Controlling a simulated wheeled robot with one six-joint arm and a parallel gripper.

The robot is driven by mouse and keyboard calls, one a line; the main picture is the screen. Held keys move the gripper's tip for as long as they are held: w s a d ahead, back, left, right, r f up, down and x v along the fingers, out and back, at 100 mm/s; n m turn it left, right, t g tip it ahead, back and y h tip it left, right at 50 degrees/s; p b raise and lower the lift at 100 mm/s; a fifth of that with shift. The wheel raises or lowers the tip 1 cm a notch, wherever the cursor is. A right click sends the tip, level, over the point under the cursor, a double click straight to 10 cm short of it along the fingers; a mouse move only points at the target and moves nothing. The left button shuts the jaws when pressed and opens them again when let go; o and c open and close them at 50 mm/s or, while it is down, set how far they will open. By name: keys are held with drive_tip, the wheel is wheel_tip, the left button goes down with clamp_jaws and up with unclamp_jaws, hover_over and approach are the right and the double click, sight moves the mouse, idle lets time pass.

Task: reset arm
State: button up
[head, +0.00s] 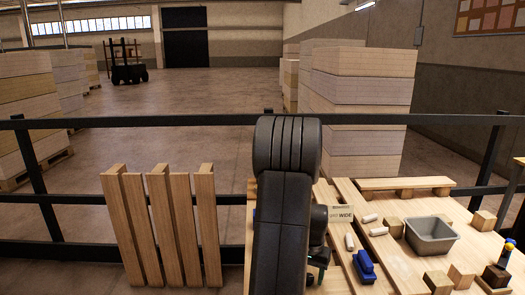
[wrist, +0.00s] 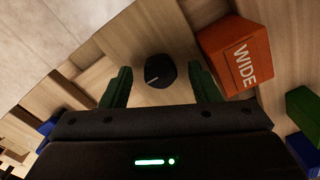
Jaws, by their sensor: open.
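My gripper (wrist: 160,68) shows in the wrist view with its two green fingers spread apart and nothing gripped. A small dark round object (wrist: 160,72) with a pale mark lies on the wooden surface below, in line with the gap between the fingers. A red block (wrist: 237,55) marked "WIDE" lies beside the right finger. In the head view my arm rises in the middle and bends down over the wooden table (head: 400,262). Most of my gripper is hidden there behind the arm.
On the table are a grey bin (head: 431,235), a blue object (head: 365,266), several white rolls and wooden blocks, and a small sign (head: 342,214). A slatted wooden pallet (head: 160,228) stands left. A dark railing (head: 210,122) crosses behind. Paper stacks (head: 360,95) stand beyond.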

drive_tip(key=n, duration=0.7)
drive_tip(key=shift+b, duration=0.3)
drive_tip(key=n, duration=0.5)
drive_tip(key=shift+b, duration=0.35)
drive_tip(key=shift+n, duration=1.1)
drive_tip(key=shift+r, duration=0.15)
